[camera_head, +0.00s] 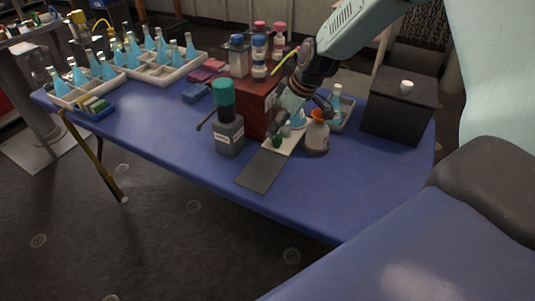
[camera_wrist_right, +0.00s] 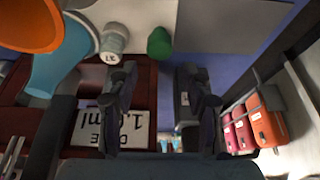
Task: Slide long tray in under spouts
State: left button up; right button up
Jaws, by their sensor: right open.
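A long narrow tray, white at its far part (camera_head: 284,142) and dark grey at its near part (camera_head: 262,172), lies slantwise on the blue table in front of a dark red box (camera_head: 257,108). Its white part also shows at the top of the right wrist view (camera_wrist_right: 146,12). A small green item and a small white-capped item are at it. My right gripper (camera_head: 302,112) is open and empty, pointing down beside the red box, above the tray's far end. In the wrist view its fingers (camera_wrist_right: 160,100) are apart. The spouts cannot be clearly made out. My left gripper is out of view.
A black box (camera_head: 398,110) is farther right. Racks of blue flasks (camera_head: 165,72) fill the back left. The table's front is clear.

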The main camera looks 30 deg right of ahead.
jog(key=shift+r+p, duration=1.5)
jog(key=shift+r, duration=0.45)
jog(key=shift+f, duration=0.15)
